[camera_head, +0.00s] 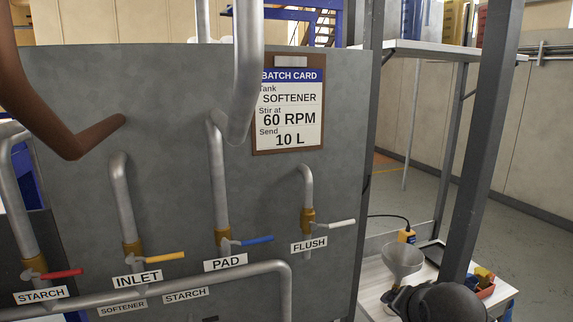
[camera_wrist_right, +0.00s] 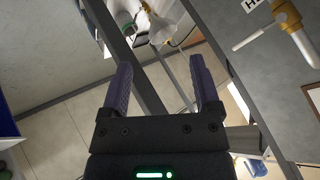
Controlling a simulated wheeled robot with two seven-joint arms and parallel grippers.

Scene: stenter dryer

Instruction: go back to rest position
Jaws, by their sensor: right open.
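My right gripper (camera_wrist_right: 162,82) is open in the right wrist view, its two purple fingers apart with nothing between them. It is apart from the grey panel (camera_head: 180,90). In the right wrist view the flush valve with its white lever (camera_wrist_right: 258,34) is at the upper right, away from the fingers. My left gripper is not in view.
The panel carries levers: red (camera_head: 62,273), yellow (camera_head: 165,257), blue (camera_head: 257,240) and white (camera_head: 335,223). A batch card (camera_head: 290,110) hangs above. At right are a dark post (camera_head: 484,140), a funnel (camera_head: 403,259) and a white table (camera_head: 373,278). Open floor (camera_head: 500,205) lies beyond.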

